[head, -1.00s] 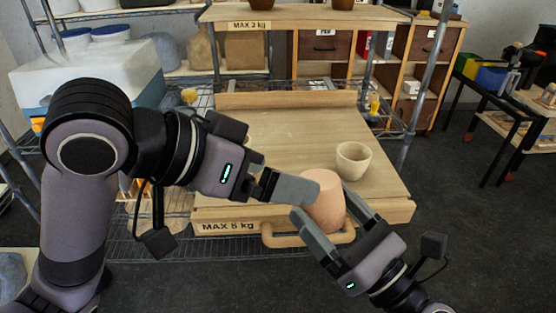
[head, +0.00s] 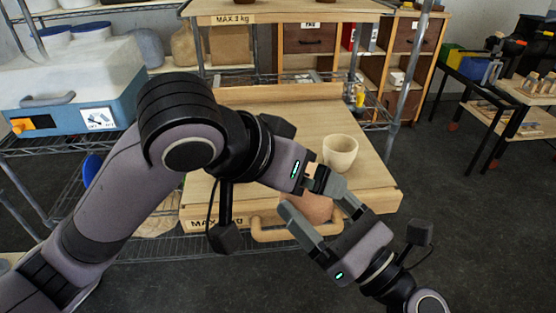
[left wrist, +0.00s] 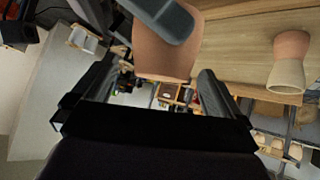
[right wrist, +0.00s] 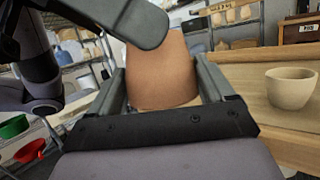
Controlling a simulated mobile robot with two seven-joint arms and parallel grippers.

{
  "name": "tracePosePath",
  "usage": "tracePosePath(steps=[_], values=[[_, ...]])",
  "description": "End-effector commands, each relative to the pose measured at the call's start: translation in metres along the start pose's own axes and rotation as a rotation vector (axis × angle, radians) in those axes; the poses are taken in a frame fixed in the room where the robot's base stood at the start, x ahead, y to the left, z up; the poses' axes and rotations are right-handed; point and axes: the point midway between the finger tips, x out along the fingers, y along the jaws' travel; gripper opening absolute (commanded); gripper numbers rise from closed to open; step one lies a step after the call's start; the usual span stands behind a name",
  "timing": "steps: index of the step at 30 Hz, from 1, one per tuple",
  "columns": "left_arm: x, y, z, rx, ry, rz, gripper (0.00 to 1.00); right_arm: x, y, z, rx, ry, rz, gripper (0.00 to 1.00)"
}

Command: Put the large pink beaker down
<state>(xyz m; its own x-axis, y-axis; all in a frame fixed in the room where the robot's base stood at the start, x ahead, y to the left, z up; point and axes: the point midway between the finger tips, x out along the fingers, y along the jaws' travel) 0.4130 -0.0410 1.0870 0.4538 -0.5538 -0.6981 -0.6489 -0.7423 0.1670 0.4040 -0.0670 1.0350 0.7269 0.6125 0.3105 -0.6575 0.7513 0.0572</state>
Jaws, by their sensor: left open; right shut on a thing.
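The large pink beaker (head: 312,207) is at the front edge of the wooden board, with its wider end down. I cannot tell whether it touches the board. My right gripper (head: 322,212) is shut on it, with its fingers on either side; the beaker (right wrist: 160,75) also fills the middle of the right wrist view. My left gripper (head: 328,182) is open, just above and behind the beaker and close to the right gripper's far finger. In the left wrist view the beaker (left wrist: 165,55) shows beyond the left gripper's parted fingers. Part of the beaker is hidden by grippers.
The board's left and back parts are clear. A wire shelf rack surrounds it.

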Motion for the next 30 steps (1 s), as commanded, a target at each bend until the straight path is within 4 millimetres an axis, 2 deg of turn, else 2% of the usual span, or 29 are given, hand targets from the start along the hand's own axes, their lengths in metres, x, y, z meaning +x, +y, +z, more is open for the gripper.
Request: tracePosePath(steps=[3,7,19,20,24,25,28,29,30], values=[[0.019,0.0,0.001,-0.002,-0.003,0.0,1.0,0.0,0.0,0.001,0.0,-0.001,0.0,0.35],[0.032,0.0,0.0,0.0,-0.001,0.0,1.0,0.0,0.0,0.001,0.0,-0.001,0.0,0.35],[0.04,0.0,0.0,0.0,0.001,0.0,1.0,0.0,0.0,0.001,0.0,-0.001,0.0,0.35],[0.04,0.0,0.0,0.0,0.001,0.0,0.94,0.0,0.0,0.001,0.0,-0.001,0.0,0.35],[0.04,0.0,0.0,0.0,0.001,0.0,0.48,0.0,0.0,0.001,0.0,-0.001,0.0,0.35],[0.04,0.0,0.0,-0.001,0.001,0.0,0.41,0.0,0.0,0.001,-0.001,-0.001,0.0,0.34],[0.04,0.0,0.0,-0.001,0.001,-0.001,0.41,0.0,0.0,0.001,-0.002,-0.002,0.0,0.35],[0.039,0.0,-0.001,-0.001,0.002,0.0,0.41,0.0,0.0,0.001,-0.002,-0.002,0.0,0.85],[0.039,0.0,-0.001,-0.001,0.002,0.0,0.41,0.0,0.0,0.001,-0.002,-0.002,0.0,0.98]])
